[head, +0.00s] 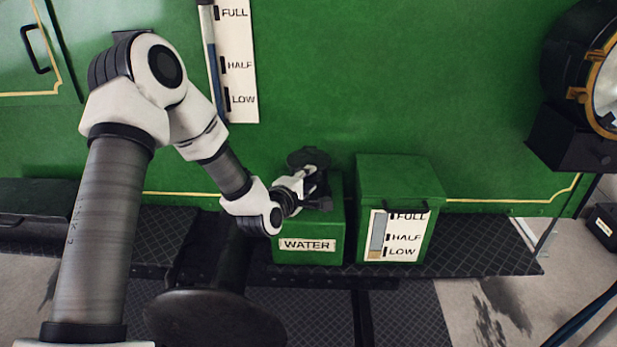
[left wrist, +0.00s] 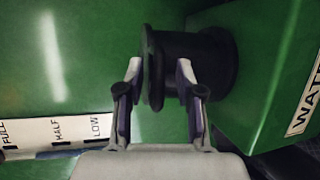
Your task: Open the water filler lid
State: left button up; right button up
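The water box (head: 309,258) is green with a WATER label and stands against the green tram side. Its filler has a dark round lid (head: 308,157), with the filler neck mostly hidden behind my gripper in the head view. In the left wrist view the lid (left wrist: 152,68) shows edge-on against the dark neck (left wrist: 205,62). I cannot tell whether it is slightly raised. My left gripper (head: 318,190) is at the filler. In the left wrist view its fingers (left wrist: 158,68) are apart, with the lid's edge between them; contact is unclear. My right gripper is out of view.
A second green box (head: 400,180) with a level gauge stands just right of the water box. A taller gauge board (head: 237,60) is on the tram side. A lamp (head: 590,75) juts out at the right. A dark round form (head: 215,315) stands in front of the step.

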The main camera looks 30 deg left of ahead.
pick_arm(q)
jog(key=shift+s+r, duration=0.1)
jog(key=shift+s, duration=0.05)
grip_shut()
jog(key=shift+r, duration=0.1)
